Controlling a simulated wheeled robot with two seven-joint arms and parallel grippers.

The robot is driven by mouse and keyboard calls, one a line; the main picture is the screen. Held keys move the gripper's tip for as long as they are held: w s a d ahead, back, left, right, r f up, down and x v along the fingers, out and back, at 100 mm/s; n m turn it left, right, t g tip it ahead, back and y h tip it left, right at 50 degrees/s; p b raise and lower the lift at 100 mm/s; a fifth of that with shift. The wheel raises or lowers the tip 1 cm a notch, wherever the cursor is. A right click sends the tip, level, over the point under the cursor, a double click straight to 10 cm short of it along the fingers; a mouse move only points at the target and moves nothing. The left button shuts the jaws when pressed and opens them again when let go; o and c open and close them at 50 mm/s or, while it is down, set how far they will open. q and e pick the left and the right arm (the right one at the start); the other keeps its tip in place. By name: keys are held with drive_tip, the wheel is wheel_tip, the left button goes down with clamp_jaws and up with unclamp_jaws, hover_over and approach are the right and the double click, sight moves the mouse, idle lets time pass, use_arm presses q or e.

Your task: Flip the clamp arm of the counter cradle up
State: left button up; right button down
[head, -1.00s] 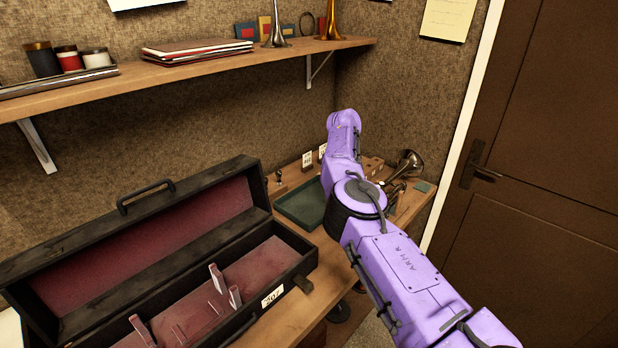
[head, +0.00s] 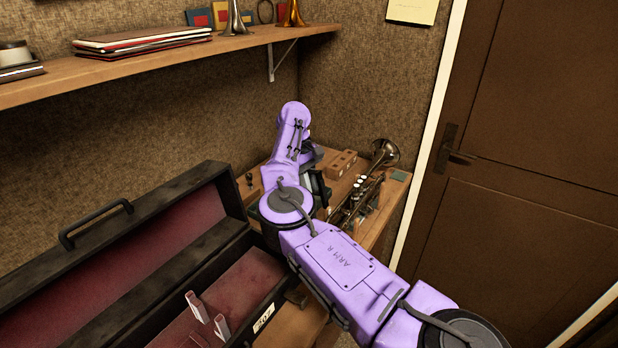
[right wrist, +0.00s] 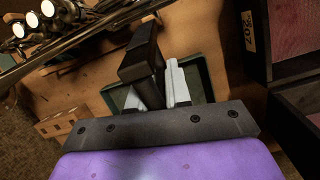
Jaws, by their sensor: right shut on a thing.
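My right gripper (right wrist: 155,88) is seen close in the right wrist view, with its two pale fingers shut on a dark bar (right wrist: 142,58) with a blocky end. I cannot tell for sure whether this bar is the clamp arm. In the head view, my right arm reaches over the counter and hides most of the gripper. A brass horn (head: 360,192) with valves lies on the counter just right of the gripper, its bell toward the back. My left gripper is not in view.
A green tray (right wrist: 112,98) lies beyond the fingers. A brown block with holes (head: 341,164) stands behind the horn. An open black case (head: 150,215) with red lining fills the left, and a shelf (head: 130,64) runs above. A door is at right.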

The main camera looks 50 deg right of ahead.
drive_tip(key=shift+a+f, duration=0.15)
drive_tip(key=shift+f, duration=0.1)
drive_tip(key=c, duration=1.1)
unclamp_jaws()
drive_tip(key=shift+c, duration=0.2)
drive_tip(key=shift+a+r, duration=0.1)
drive_tip(key=shift+r, duration=0.05)
drive_tip(key=p+v, duration=0.2)
drive_tip(key=v, duration=0.8)
drive_tip(key=shift+r, duration=0.3)
drive_tip(key=shift+w, duration=0.1)
